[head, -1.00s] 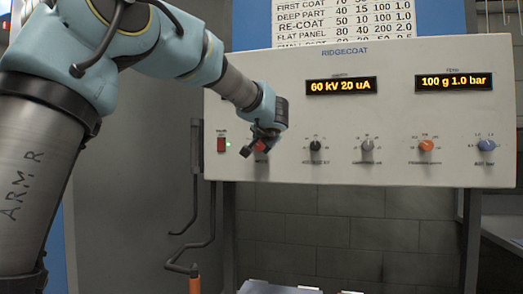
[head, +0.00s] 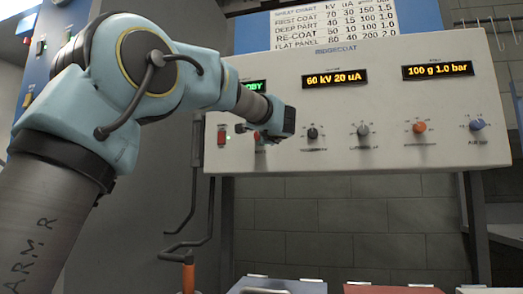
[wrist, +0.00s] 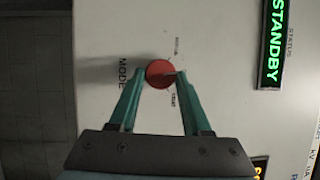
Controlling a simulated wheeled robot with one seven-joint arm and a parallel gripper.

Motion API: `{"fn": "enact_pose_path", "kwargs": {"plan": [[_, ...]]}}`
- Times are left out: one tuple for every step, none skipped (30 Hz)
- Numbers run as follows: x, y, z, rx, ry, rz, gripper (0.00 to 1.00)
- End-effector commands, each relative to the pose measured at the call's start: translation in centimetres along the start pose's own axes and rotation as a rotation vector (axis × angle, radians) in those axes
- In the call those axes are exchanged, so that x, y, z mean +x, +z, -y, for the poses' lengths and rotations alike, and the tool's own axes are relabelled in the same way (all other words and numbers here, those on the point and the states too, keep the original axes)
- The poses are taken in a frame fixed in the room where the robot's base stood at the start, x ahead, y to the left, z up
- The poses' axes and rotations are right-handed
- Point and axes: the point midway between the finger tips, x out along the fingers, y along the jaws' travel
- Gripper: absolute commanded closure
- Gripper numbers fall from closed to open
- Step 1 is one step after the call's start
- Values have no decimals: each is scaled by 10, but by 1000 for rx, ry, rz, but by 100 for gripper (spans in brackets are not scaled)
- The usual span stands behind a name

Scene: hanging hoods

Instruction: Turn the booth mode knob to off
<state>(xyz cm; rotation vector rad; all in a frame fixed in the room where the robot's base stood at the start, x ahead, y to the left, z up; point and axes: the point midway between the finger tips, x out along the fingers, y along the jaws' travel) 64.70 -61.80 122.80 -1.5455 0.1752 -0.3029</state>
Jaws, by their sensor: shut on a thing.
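The mode knob (wrist: 160,74) is a round red knob on the pale panel, with MODE printed beside it. In the wrist view a thin pointer mark on it points to the right, between two small labels too blurred to read. My gripper (wrist: 160,73) has its two green fingers on either side of the knob, shut on it. In the head view my gripper (head: 263,136) is at the panel's lower left and partly covers the red knob (head: 258,138). The status display (wrist: 272,40) reads STANDBY in green.
The panel (head: 350,110) carries a red switch (head: 221,136) left of my gripper. To the right are a black knob (head: 312,133), a grey knob (head: 363,129), an orange knob (head: 419,127) and a blue knob (head: 477,124). A bent hanging rod (head: 192,205) is below.

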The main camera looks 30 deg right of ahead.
Motion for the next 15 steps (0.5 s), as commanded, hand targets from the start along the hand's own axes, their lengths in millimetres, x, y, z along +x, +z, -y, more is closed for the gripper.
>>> {"fn": "enact_pose_path", "kwargs": {"plan": [[0,0,-5,22,-12,-2,100],[-1,0,-5,35,-18,-3,100],[-1,0,-5,51,-26,-4,100],[0,0,-5,62,-31,-5,100],[0,0,-4,72,-36,-5,100],[0,0,-4,84,-42,-6,100],[0,0,-4,92,-45,-6,100],[0,0,-3,100,-49,-7,100],[0,0,-3,107,-52,-8,100],[0,0,-3,112,-55,-8,100],[0,0,-3,116,-56,-9,100],[0,0,-2,121,-58,-9,100],[0,0,-2,124,-59,-10,100],[0,0,-2,126,-60,-10,100],[0,0,-2,128,-61,-10,100]]}}
